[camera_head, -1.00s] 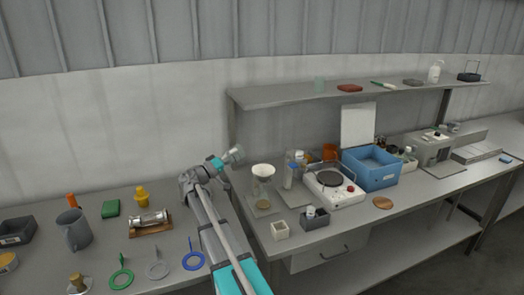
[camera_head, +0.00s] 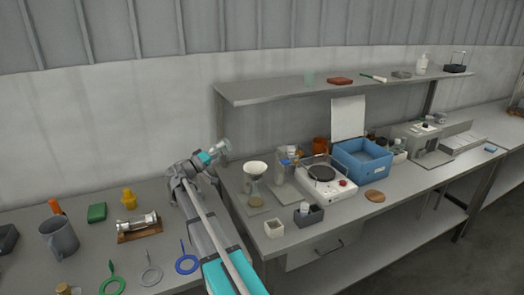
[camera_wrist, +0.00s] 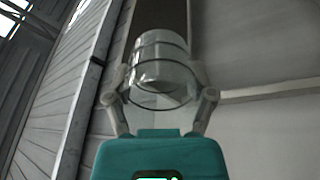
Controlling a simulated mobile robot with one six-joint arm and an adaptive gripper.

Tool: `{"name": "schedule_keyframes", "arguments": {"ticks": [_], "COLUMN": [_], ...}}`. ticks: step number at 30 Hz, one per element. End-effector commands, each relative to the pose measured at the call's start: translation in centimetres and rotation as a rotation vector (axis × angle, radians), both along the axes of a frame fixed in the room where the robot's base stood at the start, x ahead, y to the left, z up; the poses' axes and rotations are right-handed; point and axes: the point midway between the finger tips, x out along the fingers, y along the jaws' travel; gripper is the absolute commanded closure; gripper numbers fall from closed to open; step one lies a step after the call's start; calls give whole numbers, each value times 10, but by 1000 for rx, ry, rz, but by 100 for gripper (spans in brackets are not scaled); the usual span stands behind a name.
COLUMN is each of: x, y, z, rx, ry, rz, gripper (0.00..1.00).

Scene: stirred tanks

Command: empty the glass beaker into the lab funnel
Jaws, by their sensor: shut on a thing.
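The glass beaker (camera_wrist: 160,75) is clear and sits between the two fingers of my gripper (camera_wrist: 160,98) in the wrist view. My gripper is shut on it. In the head view my gripper (camera_head: 216,151) and the small pale beaker (camera_head: 223,146) are up in front of the wall, above and left of the lab funnel. The lab funnel (camera_head: 255,168) is white and wide-mouthed, upright over a stand on the right bench. The beaker is apart from the funnel. I cannot tell what the beaker contains.
A hotplate (camera_head: 325,180), a blue bin (camera_head: 362,160) and bottles stand right of the funnel. A shelf (camera_head: 270,92) runs above the bench. A grey jug (camera_head: 60,237) stands at left.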

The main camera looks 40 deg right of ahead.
Motion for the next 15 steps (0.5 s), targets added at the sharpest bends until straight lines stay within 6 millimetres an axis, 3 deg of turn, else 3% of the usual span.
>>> {"name": "schedule_keyframes", "arguments": {"ticks": [5, 15], "x": [-14, -64], "y": [-30, -111], "z": [4, -3], "rx": [76, 327], "ry": [-5, -36], "rz": [-49, -197], "gripper": [87, 87]}}
